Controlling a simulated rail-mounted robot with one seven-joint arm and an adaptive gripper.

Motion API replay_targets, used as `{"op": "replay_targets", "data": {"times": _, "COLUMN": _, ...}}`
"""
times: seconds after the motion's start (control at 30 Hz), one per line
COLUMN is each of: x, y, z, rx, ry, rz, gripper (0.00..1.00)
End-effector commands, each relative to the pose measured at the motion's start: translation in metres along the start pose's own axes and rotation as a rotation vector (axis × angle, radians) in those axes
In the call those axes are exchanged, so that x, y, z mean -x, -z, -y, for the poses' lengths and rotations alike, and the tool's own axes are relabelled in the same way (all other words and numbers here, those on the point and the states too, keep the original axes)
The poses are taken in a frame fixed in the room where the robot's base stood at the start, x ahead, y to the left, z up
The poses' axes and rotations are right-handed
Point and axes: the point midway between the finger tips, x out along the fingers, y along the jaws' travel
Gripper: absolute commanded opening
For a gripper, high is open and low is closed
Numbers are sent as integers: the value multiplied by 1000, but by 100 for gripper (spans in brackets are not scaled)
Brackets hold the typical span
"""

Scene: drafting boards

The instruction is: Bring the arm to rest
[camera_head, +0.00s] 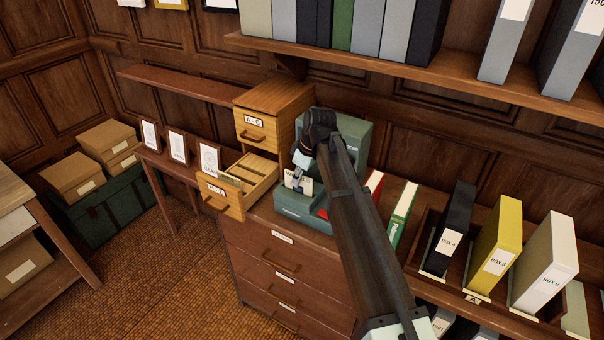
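My arm (358,215) reaches up from the bottom right, over the dark wooden cabinet, and bends at its dark wrist. My gripper (298,180) hangs below the wrist at the teal tray box (305,211). It is small and partly hidden, and its fingers cannot be made out as open or shut. A white card (305,186) shows right at the gripper, inside or in front of the teal box. I cannot tell whether the gripper touches it.
A wooden card cabinet (285,100) stands just left, its lower drawer (222,194) pulled out. A shelf of binders (400,72) overhangs behind. Upright files (402,212) and box files (493,248) stand at right. Framed cards (178,147) stand on the left side table. The floor (140,275) is open.

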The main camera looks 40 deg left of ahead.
Motion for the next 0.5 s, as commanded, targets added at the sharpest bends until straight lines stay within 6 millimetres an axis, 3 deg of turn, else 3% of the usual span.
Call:
{"op": "replay_targets", "data": {"times": 0.13, "x": -9, "y": 0, "z": 0, "rx": 0, "ry": -1, "rz": 0, "gripper": 25}}
{"op": "replay_targets", "data": {"times": 0.43, "x": -10, "y": 0, "z": 0, "rx": 0, "ry": -1, "rz": 0, "gripper": 25}}
{"op": "replay_targets", "data": {"times": 0.5, "x": -10, "y": 0, "z": 0, "rx": 0, "ry": -1, "rz": 0, "gripper": 15}}
